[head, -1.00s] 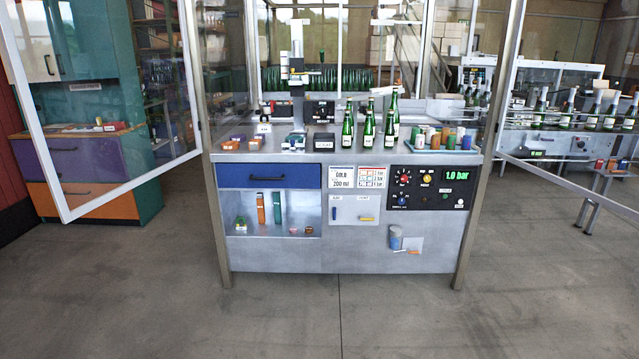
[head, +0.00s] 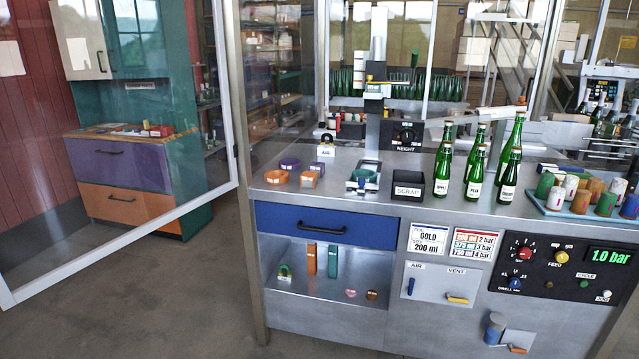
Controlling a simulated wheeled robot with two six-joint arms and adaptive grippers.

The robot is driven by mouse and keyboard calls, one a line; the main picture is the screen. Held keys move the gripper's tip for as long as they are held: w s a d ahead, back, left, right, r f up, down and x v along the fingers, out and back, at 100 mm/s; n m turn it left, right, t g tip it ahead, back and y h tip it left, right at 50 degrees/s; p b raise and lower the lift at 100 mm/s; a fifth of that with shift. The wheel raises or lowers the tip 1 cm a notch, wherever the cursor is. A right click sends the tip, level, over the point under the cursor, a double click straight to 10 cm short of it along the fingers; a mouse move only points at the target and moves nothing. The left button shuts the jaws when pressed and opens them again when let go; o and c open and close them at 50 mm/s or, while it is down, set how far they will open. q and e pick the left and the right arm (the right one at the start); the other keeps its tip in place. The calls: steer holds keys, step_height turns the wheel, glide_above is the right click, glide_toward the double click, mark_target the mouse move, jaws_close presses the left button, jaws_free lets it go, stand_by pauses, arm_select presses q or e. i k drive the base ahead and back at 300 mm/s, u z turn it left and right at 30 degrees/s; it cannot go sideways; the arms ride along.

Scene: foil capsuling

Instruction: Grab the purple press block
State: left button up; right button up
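A small purple block (head: 290,164) lies on the left part of the grey metal counter (head: 345,194), next to similar low blocks. It looks like the purple press block, but its exact shape is too small to make out. An orange block (head: 276,178) lies just in front of it, and another orange block (head: 309,180) lies to its right. A further small block behind that one is partly hidden, and I cannot tell its colour well. Neither of my grippers is in view.
A blue drawer (head: 325,225) is below the counter. An open glass door (head: 234,130) stands at left.

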mark_target(318, 166)
steer(key=u, duration=0.05)
steer(key=i, duration=0.25)
steer(key=z, duration=0.35)
steer(key=k, duration=0.35)
steer(key=u, duration=0.6)
steer(key=i, duration=1.8)
steer(key=z, duration=0.9)
